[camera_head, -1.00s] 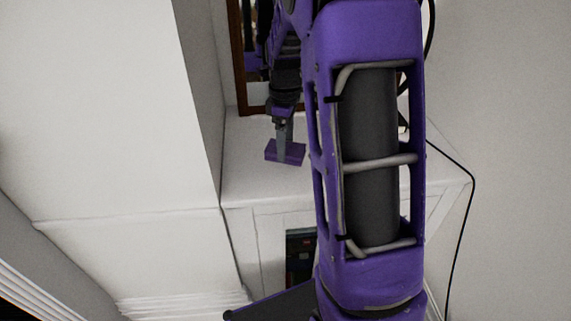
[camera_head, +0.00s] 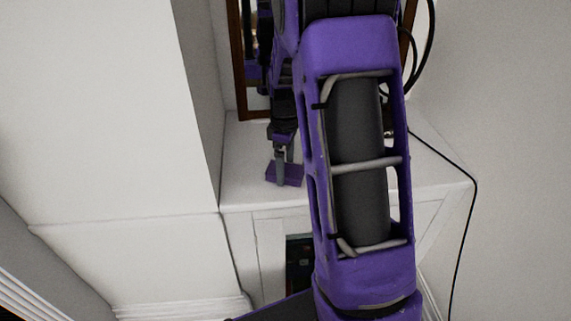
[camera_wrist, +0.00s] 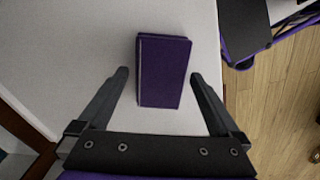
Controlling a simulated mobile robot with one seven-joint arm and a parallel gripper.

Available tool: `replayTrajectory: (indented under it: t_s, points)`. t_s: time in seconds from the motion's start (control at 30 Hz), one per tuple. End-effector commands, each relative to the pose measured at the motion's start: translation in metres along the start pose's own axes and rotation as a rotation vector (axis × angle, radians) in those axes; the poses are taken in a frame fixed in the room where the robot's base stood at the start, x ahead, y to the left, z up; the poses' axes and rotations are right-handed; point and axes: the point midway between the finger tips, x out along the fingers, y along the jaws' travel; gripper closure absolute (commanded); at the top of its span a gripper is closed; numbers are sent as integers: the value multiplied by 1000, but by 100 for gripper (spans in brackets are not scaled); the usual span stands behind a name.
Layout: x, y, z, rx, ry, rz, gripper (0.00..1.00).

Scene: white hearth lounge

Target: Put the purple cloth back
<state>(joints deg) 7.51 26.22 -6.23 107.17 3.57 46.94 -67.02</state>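The purple cloth (camera_head: 291,176) shows as a flat, block-like purple rectangle on the white ledge, close to its front edge. In the wrist view the cloth (camera_wrist: 165,72) lies between my two fingers. My gripper (camera_wrist: 158,76) is open: a gap shows at the left finger, and the right finger is very near or touching the cloth's right edge. In the head view my gripper (camera_head: 281,172) points down at the cloth, and a finger covers part of it.
The white ledge (camera_head: 245,165) has bare room left of the cloth. A wood-framed mirror (camera_head: 241,75) stands at its back. A white wall block (camera_head: 110,110) rises at left. The wooden floor (camera_wrist: 285,95) shows beyond the ledge's edge. A dark cable hangs at right.

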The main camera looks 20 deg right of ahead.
Motion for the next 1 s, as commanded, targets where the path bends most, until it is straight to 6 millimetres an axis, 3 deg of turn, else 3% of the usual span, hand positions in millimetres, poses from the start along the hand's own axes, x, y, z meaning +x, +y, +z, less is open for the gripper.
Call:
replayTrajectory:
  t_s: [0.33,0.7,1.0]
  points:
    - [-11,0,0,0,1,2,0]
    - [-86,1,0,0,2,4,0]
    - [-121,0,0,0,1,1,0]
